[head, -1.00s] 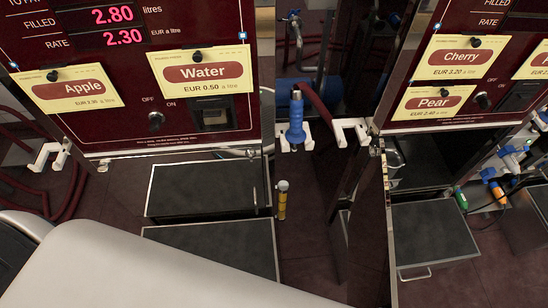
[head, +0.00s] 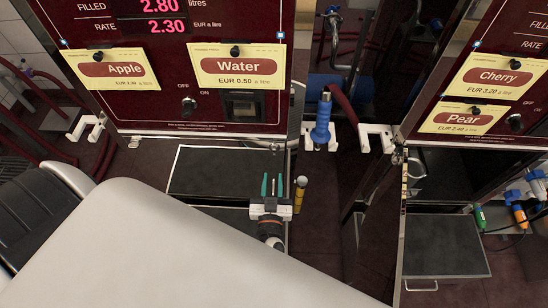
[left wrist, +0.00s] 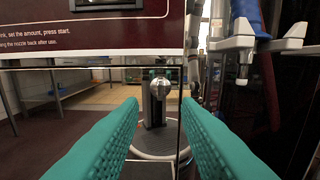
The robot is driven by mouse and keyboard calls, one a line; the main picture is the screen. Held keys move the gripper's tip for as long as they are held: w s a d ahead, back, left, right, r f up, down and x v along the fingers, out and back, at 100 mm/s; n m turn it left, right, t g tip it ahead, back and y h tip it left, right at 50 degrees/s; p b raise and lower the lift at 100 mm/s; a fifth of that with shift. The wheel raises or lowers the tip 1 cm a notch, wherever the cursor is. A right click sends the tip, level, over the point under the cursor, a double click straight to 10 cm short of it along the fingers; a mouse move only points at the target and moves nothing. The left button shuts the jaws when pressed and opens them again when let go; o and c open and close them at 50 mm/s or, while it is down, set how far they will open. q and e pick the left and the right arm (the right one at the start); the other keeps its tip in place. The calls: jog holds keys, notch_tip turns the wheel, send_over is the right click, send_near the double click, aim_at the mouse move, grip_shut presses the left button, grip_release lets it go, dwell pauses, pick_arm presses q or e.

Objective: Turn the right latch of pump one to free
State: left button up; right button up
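The left pump (head: 160,100) has a dark red front with Apple and Water labels; I see no pump number. At the right end of its lower edge is a small metal fitting (head: 275,145), which I take to be the right latch. My right gripper is out of view.
A blue nozzle (head: 320,122) hangs on a white holder right of the latch. A yellow rod (head: 299,195) stands beside my gripper. A dark platform (head: 215,172) lies below the pump. The right pump (head: 480,90) has Cherry and Pear labels.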

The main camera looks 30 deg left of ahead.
aim_at(274, 154)
pick_arm(q)
jog(key=b+x, duration=0.1)
jog(key=x, duration=0.6)
jog(key=shift+w+a+f+b, duration=0.1)
jog(key=shift+w+a+b, duration=0.05)
jog(key=shift+w+b, duration=0.15)
jog(key=shift+w+a, duration=0.2)
jog(key=shift+w, duration=0.2)
grip_shut()
